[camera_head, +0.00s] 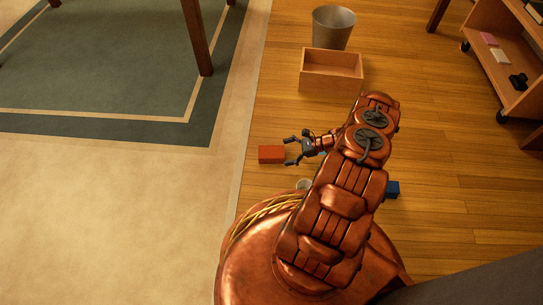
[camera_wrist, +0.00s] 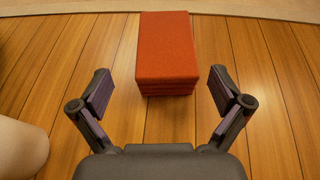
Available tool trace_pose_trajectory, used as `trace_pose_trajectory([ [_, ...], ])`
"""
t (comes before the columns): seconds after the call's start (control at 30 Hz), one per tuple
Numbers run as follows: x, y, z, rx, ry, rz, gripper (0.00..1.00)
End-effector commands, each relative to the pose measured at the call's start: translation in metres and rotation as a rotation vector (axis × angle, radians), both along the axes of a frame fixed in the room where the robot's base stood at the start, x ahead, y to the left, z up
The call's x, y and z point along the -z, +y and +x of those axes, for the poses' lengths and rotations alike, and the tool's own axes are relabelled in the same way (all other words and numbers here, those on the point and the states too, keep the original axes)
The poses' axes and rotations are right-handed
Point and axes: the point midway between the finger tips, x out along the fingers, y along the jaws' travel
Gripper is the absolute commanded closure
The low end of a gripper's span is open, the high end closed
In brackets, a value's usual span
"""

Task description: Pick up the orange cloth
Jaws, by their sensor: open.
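The orange cloth (camera_head: 271,154) is a folded, block-shaped stack lying on the wooden floor near the edge of the rug. In the wrist view the cloth (camera_wrist: 166,52) is ahead of my gripper, roughly centred between the fingers, with its layered near side showing. My gripper (camera_head: 291,151) is open, its fingers spread to either side. It also shows in the wrist view (camera_wrist: 162,92). The fingertips are just short of the cloth, with bare floor between them, and nothing is held.
A wooden box (camera_head: 331,84) and a grey bin (camera_head: 333,27) stand beyond my arm. A wheeled shelf (camera_head: 500,70) is at the right. A blue object (camera_head: 392,189) and a pale round object (camera_head: 304,184) are partly hidden by my arm. The rug (camera_head: 120,190) fills the left.

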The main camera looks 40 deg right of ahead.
Motion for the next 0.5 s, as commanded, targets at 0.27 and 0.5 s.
trace_pose_trajectory([
  [0.27, 0.009, 0.013, 0.013, 0.000, 0.000, -0.002, 0.00],
  [0.5, 0.016, 0.030, 0.030, -0.001, 0.002, 0.000, 0.00],
])
